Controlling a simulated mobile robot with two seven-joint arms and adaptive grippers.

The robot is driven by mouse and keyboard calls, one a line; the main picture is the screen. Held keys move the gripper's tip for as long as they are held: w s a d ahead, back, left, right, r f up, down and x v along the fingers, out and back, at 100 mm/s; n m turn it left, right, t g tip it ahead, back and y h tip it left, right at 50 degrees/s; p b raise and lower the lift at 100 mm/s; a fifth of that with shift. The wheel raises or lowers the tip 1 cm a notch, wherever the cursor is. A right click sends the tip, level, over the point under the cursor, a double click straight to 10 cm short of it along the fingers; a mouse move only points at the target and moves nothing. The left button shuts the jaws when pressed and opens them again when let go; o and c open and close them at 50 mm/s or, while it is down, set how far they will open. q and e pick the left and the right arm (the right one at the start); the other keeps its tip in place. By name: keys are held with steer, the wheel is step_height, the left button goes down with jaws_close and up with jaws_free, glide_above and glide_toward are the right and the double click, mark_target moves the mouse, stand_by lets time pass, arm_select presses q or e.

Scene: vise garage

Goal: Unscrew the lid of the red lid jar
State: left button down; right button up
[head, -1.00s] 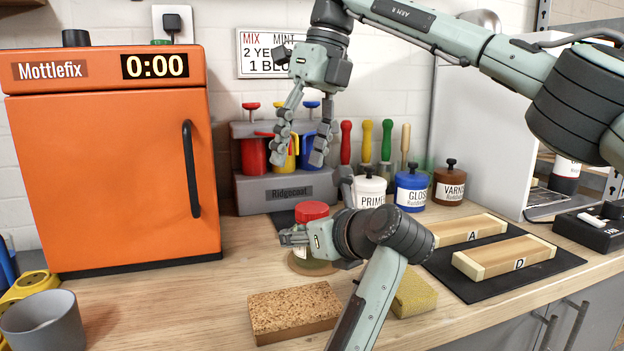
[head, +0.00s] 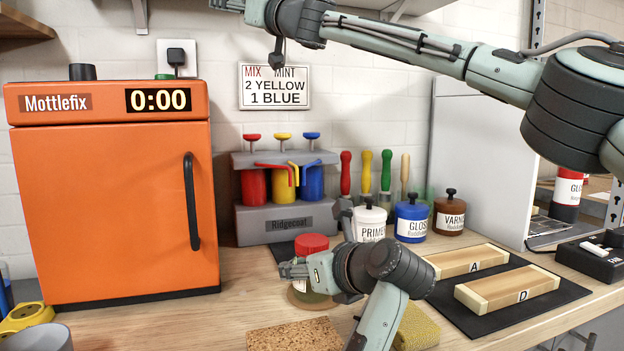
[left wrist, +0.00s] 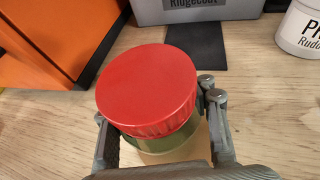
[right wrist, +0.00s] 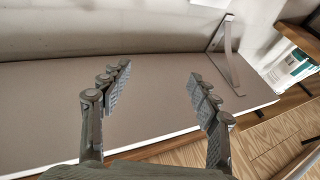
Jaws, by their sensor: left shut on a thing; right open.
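The jar with the red lid (head: 311,242) stands upright on the wooden counter in front of the paint dispenser. The left wrist view shows the round red lid (left wrist: 147,88) from above, seated on the greenish jar body (left wrist: 165,144). My left gripper (head: 294,271) is shut around the jar just below the lid, one finger on each side. The gripper hides part of the jar. My right gripper (right wrist: 160,80) is open and empty, raised high.
An orange Mottlefix cabinet (head: 110,200) stands left of the jar. The Ridgecoat dispenser (head: 286,222) is behind it. Paint pots (head: 369,223) stand to its right. A cork block (head: 294,337) and yellow sponge (head: 416,328) lie in front. Labelled wood blocks (head: 506,288) rest on a dark mat.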

steer(key=w+d+f+m+g+h, duration=0.1)
steer(key=w+d+f+m+h, duration=0.1)
steer(key=d+f+m+h, duration=0.7)
steer(key=w+d+f+m+g+h, duration=0.1)
steer(key=w+d+f+m+h, duration=0.15)
steer(key=f+m, duration=0.7)
steer(key=s+f+m+g, duration=0.2)
steer(key=m, duration=0.1)
steer(key=s+d+f+m+g+h, duration=0.1)
steer(key=s+f+m+g, duration=0.1)
steer(key=m, duration=0.1)
steer(key=s+f+m+g+h, duration=0.1)
steer(key=s+f+m+g, duration=0.1)
steer(key=s+m, duration=0.1)
steer(key=shift+d+f, duration=0.3)
steer(key=shift+d, duration=0.05)
steer(key=s+f+m+g, duration=0.3)
steer(key=s+f+g, duration=0.1)
steer(key=s, duration=0.3)
steer(key=m+g+h, duration=0.1)
steer(key=m+g, duration=0.1)
steer(key=g, duration=0.2)
glide_above(313, 239)
steer(key=shift+w+f, duration=0.2)
steer(key=shift+f, duration=0.45)
steer(key=shift+s+f, duration=0.2)
steer(key=shift+s, duration=0.05)
step_height(313, 239, down, 8)
steer(key=shift+r, duration=0.2)
